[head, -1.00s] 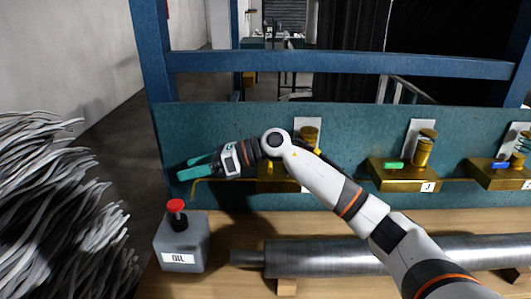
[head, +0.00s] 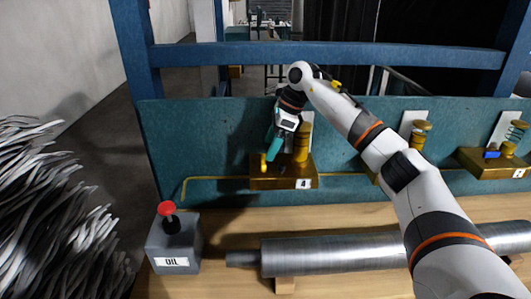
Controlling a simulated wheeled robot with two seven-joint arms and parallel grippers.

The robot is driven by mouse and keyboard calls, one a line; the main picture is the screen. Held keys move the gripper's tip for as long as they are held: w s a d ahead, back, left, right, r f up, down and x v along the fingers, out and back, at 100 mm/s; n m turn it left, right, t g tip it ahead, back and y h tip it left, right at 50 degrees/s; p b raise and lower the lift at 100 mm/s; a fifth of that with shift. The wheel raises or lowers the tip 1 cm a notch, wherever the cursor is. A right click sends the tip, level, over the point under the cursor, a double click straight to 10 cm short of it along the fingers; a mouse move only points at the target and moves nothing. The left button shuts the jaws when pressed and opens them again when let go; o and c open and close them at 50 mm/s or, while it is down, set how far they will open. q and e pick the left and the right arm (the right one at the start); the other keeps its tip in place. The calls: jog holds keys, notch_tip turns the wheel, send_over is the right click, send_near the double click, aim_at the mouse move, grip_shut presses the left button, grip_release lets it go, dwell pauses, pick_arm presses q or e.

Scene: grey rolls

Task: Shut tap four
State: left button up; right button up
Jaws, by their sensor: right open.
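Tap four is a brass block (head: 270,184) with a white label reading 4 (head: 303,184), low on the teal panel. A brass cylinder (head: 302,145) stands on its right part. A small yellow piece (head: 263,162), which looks like its handle, stands upright at the block's left part. My right gripper (head: 272,151) is open, with teal fingers pointing down just above the block, beside the yellow piece. I cannot tell whether the fingers touch it. My left gripper is not in view.
A metal roll (head: 335,256) lies along the front. Another brass tap (head: 490,163) with a blue handle (head: 491,154) is at right. My right arm hides most of the tap between. Grey strands (head: 50,220) fill the left.

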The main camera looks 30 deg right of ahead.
aim_at(263, 165)
jog(key=shift+p+x, duration=0.3)
jog(key=shift+x, duration=1.85)
jog(key=shift+c, duration=0.4)
jog(key=c, duration=0.9)
